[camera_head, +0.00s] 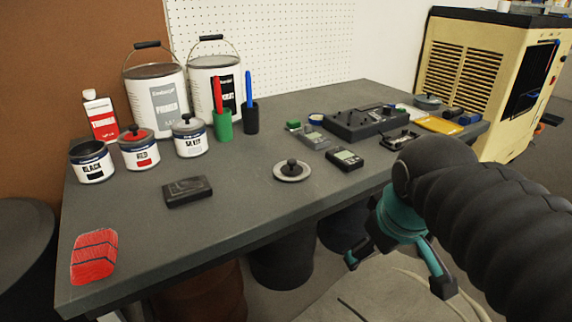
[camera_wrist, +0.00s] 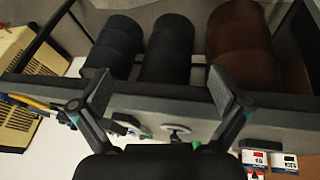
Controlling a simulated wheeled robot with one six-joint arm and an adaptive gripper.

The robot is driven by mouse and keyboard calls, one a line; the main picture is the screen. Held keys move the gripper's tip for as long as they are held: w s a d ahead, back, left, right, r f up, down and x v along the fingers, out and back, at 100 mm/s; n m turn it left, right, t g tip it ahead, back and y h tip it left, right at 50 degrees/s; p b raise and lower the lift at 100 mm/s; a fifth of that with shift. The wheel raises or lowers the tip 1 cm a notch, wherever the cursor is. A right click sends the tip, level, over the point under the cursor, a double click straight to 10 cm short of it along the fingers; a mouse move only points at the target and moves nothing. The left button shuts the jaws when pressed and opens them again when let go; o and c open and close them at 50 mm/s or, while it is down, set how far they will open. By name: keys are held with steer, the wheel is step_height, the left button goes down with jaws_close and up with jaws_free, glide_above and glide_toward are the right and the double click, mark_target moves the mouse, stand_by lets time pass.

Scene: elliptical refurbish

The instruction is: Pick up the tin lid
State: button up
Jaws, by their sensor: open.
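The tin lid (camera_head: 292,170) is a round grey disc with a black knob. It lies flat, knob up, on the grey table (camera_head: 235,215), near the middle. It also shows small in the wrist view (camera_wrist: 176,129), beyond and between my fingers. My gripper (camera_head: 397,274) is open and empty, in front of the table's front edge, to the right of the lid and apart from it. The wrist view shows both fingers (camera_wrist: 163,90) spread wide. The black-labelled tin (camera_head: 91,162) has no lid on it; the red tin (camera_head: 138,150) and silver tin (camera_head: 189,138) have knobbed lids.
A dark block (camera_head: 187,191) lies left of the lid, a handheld meter (camera_head: 345,160) to its right. A red cloth (camera_head: 94,257) lies at the front left. Barrels (camera_wrist: 172,48) stand under the table. Bare tabletop lies around the lid.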

steer(key=w+a+r+n+g+h+p, duration=0.1)
steer(key=w+a+r+n, duration=0.75)
steer(key=w+n, duration=0.2)
steer(key=n+h+p, duration=0.2)
steer(key=n, duration=0.9)
glide_toward(290, 170)
step_height(290, 170, down, 2)
steer(key=shift+w+d+f+g+b, duration=0.15)
steer(key=shift+f+g+b, duration=0.15)
steer(key=shift+b, duration=0.55)
steer(key=shift+w+b+x, duration=0.15)
steer(key=shift+w+x, duration=0.05)
steer(key=shift+x, duration=1.1)
steer(key=shift+w+b+x, duration=0.15)
steer(key=shift+w+x, duration=0.1)
steer(key=shift+x, duration=1.1)
steer(key=shift+d+r, duration=0.2)
steer(key=shift+r, duration=0.05)
